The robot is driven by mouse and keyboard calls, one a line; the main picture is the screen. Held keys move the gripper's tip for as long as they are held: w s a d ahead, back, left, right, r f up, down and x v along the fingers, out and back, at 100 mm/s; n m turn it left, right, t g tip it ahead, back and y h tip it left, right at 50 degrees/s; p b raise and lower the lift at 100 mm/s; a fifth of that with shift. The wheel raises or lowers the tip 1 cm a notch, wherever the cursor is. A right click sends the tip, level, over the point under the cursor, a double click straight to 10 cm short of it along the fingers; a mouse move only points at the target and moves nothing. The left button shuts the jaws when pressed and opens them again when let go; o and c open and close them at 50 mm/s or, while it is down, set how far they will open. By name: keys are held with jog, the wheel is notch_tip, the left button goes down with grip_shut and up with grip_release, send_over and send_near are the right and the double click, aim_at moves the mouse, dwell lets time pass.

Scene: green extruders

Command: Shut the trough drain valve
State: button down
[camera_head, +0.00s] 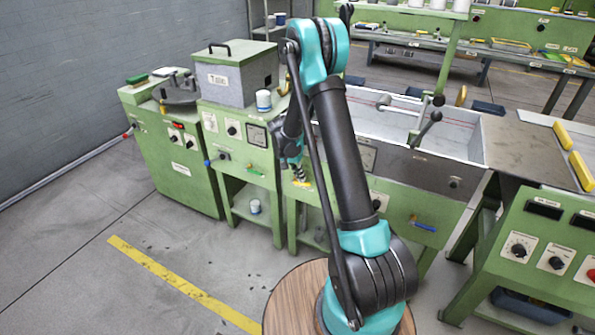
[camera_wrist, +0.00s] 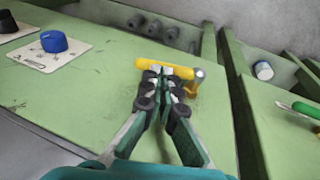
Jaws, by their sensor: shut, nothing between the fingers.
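A valve with a yellow lever (camera_wrist: 165,68) and a brass-coloured body (camera_wrist: 194,84) sits on a green panel in the wrist view. The yellow lever also shows in the head view (camera_head: 303,184), low on the green front left of the long trough (camera_head: 466,140). My gripper (camera_wrist: 164,76) is shut with its fingertips at the lever, overlapping its lower edge in the picture; I cannot tell whether they touch. In the head view my gripper (camera_head: 299,174) is partly hidden by my arm. Another valve with a blue lever (camera_head: 424,227) is on the green front below the trough. I cannot tell which valve is the drain's.
A green-handled valve (camera_head: 256,171) is on the neighbouring machine, also in the wrist view (camera_wrist: 306,110). A white can (camera_head: 256,206) stands on a low shelf. The floor in front is clear.

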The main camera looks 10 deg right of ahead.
jog(key=shift+f, duration=0.25)
jog(key=shift+d, duration=0.15)
jog(key=shift+s+d+f+t+y, duration=0.3)
jog(key=shift+d+f+y, duration=0.1)
jog(key=shift+y, duration=0.1)
jog(key=shift+f, duration=0.3)
jog(key=shift+r, duration=0.1)
jog(key=shift+v, duration=0.85)
